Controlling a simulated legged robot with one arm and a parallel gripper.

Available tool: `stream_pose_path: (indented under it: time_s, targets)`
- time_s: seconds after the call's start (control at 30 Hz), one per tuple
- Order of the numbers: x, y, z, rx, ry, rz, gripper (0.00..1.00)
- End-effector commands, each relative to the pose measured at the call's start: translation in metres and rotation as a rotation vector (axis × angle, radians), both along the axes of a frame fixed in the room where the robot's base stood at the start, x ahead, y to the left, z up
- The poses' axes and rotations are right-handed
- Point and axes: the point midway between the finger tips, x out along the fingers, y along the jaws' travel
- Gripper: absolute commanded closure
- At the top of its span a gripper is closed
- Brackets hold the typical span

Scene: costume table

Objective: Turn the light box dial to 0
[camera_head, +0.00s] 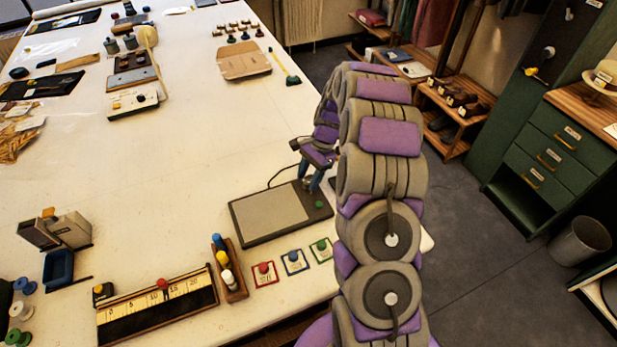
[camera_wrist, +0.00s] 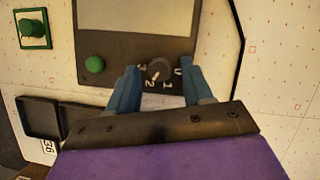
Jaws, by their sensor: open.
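The light box (camera_head: 322,214) is a flat dark panel with a pale grey screen, lying near the table's right edge. Its black round dial (camera_wrist: 158,70) shows in the wrist view, with white numbers 0 to 3 around it. The dial's white mark appears to point toward the 2. My gripper (camera_wrist: 161,75) is open, with one blue finger on each side of the dial. I cannot tell whether either finger touches it. In the head view my gripper (camera_head: 312,180) is over the box's right end and hides the dial.
A green knob (camera_wrist: 95,65) sits on the light box beside the dial. Framed red (camera_head: 264,274), blue (camera_head: 295,262) and green (camera_head: 321,250) cards lie in front of the box. A bottle rack (camera_head: 234,285) and a ruler board (camera_head: 158,312) stand further left.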

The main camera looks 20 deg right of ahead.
Motion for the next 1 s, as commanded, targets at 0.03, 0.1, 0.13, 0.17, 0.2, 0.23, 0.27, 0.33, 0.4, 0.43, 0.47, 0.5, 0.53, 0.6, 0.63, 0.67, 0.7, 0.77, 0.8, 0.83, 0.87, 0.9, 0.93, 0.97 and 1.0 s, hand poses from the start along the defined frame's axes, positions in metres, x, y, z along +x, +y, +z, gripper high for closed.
stream_pose_path:
  time_s: [0.03,0.1,0.13,0.17,0.2,0.23,0.27,0.33,0.4,0.43,0.47,0.5,0.53,0.6,0.63,0.67,0.7,0.77,0.8,0.83,0.87,0.9,0.93,0.97,1.0]
  targets:
    - [-0.0004,0.0008,-0.0021,0.000,0.000,0.000,0.50]
    - [-0.0006,0.0013,-0.0031,0.000,0.000,0.000,0.50]
    - [-0.0005,0.0013,-0.0033,0.000,0.000,0.000,0.50]
    - [-0.0006,0.0014,-0.0033,0.000,0.000,0.000,0.50]
    - [-0.0005,0.0014,-0.0032,0.000,0.000,0.000,0.50]
    - [-0.0005,0.0013,-0.0031,0.000,0.000,0.000,0.50]
    - [-0.0004,0.0013,-0.0030,0.000,0.000,0.000,0.50]
    - [-0.0004,0.0012,-0.0031,0.000,0.000,0.000,0.50]
    - [-0.0004,0.0012,-0.0029,0.000,0.000,0.000,0.56]
    - [-0.0004,0.0012,-0.0029,0.000,0.000,0.000,0.59]
    - [-0.0004,0.0012,-0.0029,0.000,0.000,0.000,0.62]
    - [-0.0004,0.0014,-0.0029,0.000,0.000,0.000,0.66]
    - [-0.0004,0.0014,-0.0029,0.000,0.000,0.000,0.69]
    - [-0.0004,0.0015,-0.0028,0.000,0.000,0.000,0.75]
    - [-0.0004,0.0015,-0.0028,0.000,0.000,0.000,0.78]
    - [-0.0003,0.0016,-0.0028,0.000,0.000,0.000,0.81]
    - [-0.0003,0.0016,-0.0028,0.000,0.000,0.000,0.85]
    - [-0.0002,0.0016,-0.0028,0.000,0.000,0.000,0.91]
    - [-0.0001,0.0016,-0.0027,0.000,0.000,0.000,0.95]
    - [-0.0001,0.0015,-0.0028,0.000,0.000,0.000,0.97]
    - [-0.0001,0.0016,-0.0027,0.000,0.000,0.000,1.00]
    - [0.0000,0.0016,-0.0027,0.000,0.000,0.000,1.00]
    - [0.0000,0.0015,-0.0028,0.000,-0.001,0.000,1.00]
    - [0.0000,0.0016,-0.0027,0.001,0.000,0.000,1.00]
    - [0.0001,0.0016,-0.0026,0.001,0.000,0.001,1.00]
